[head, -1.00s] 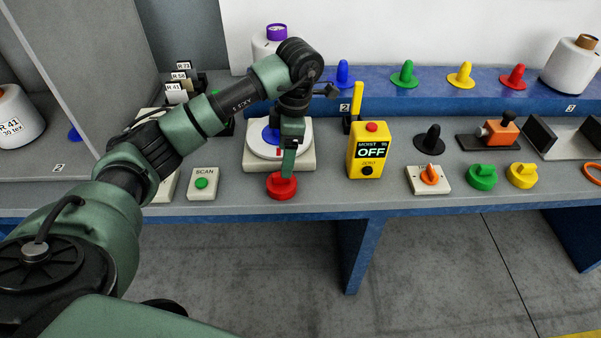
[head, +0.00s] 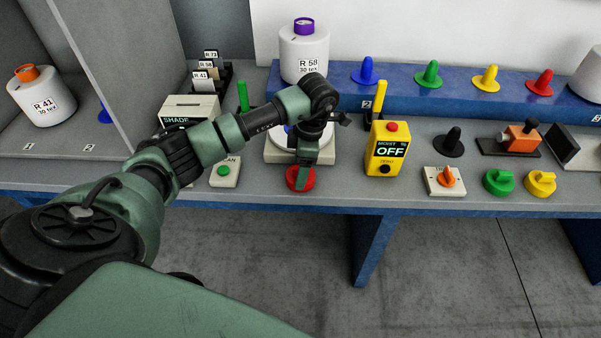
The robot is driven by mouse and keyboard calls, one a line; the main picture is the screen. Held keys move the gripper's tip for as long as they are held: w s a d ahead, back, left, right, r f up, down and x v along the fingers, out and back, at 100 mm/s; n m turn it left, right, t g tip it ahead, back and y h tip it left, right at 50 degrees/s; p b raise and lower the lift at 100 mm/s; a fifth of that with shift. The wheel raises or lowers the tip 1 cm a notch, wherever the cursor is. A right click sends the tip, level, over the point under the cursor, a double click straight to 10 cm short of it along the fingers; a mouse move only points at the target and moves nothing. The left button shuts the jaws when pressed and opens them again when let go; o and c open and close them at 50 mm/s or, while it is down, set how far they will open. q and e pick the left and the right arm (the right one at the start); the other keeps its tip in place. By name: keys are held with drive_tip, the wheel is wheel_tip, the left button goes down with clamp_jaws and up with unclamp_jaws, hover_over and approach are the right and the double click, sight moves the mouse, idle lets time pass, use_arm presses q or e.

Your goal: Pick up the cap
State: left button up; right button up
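A round red cap (head: 300,179) sits near the front edge of the grey worktop, in front of a white scale. My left gripper (head: 300,174) points down at the red cap from above, and its fingertips reach the cap's top. The fingers overlap the cap in this view, so I cannot tell whether they are shut on it. A green cap (head: 498,183) and a yellow cap (head: 540,184), each with a raised grip, lie farther right along the front edge. My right gripper is not in view.
The white scale (head: 272,157) stands right behind the red cap. A yellow moisture meter (head: 386,150) showing OFF and a switch box (head: 443,180) stand to the right. A SCAN button box (head: 224,173) is to the left. Bobbins and coloured cones stand behind.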

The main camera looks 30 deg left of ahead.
use_arm(q)
drive_tip(key=c, duration=0.3)
drive_tip(key=shift+r, duration=0.1)
drive_tip(key=shift+r, duration=0.45)
wheel_tip(320, 180, up, 7)
drive_tip(key=shift+w+r+b, duration=0.1)
drive_tip(key=shift+b, duration=0.9)
wheel_tip(320, 180, up, 12)
drive_tip(key=p, duration=0.1)
drive_tip(key=shift+p, duration=0.4)
